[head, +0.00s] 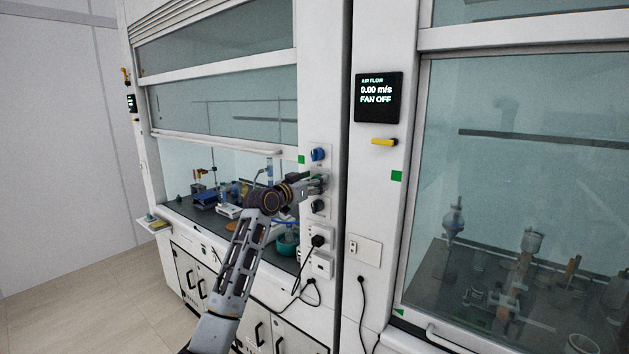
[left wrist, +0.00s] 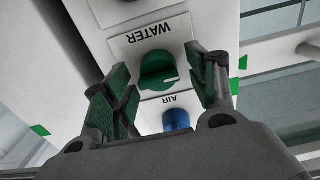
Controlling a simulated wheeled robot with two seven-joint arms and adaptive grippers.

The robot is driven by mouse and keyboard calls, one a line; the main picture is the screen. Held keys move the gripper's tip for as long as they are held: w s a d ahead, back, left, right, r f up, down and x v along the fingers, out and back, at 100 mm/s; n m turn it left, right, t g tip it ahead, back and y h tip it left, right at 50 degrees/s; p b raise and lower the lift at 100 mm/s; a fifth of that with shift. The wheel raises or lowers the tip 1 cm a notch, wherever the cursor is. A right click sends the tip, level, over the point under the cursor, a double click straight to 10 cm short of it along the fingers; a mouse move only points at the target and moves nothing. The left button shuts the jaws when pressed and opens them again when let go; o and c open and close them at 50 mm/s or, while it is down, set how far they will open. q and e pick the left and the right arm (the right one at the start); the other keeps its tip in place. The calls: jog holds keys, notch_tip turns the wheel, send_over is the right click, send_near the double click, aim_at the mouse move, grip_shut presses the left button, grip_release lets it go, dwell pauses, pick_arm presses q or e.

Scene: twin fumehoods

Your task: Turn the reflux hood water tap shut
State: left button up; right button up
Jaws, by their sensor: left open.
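The water tap is a green round knob (left wrist: 157,70) on a white plate, with the word WATER upside down above it in the left wrist view. A small white mark shows at its right side. My left gripper (left wrist: 160,62) is open, with one green-padded finger on each side of the knob. I cannot tell whether the fingers touch it. In the head view my left gripper (head: 319,184) is at the tap panel on the post right of the left hood, and it mostly hides the green knob. My right gripper is not in view.
A blue air knob (left wrist: 176,120) sits just beside the water knob; it is above my gripper in the head view (head: 318,154). A dark knob (head: 318,205) is below. A black plug (head: 318,241) with cable hangs lower. The left hood's sash (head: 225,145) is partly raised.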

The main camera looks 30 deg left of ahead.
pick_arm(q)
jog(key=shift+w, duration=0.25)
jog(key=c, duration=1)
jog(key=shift+c, duration=0.2)
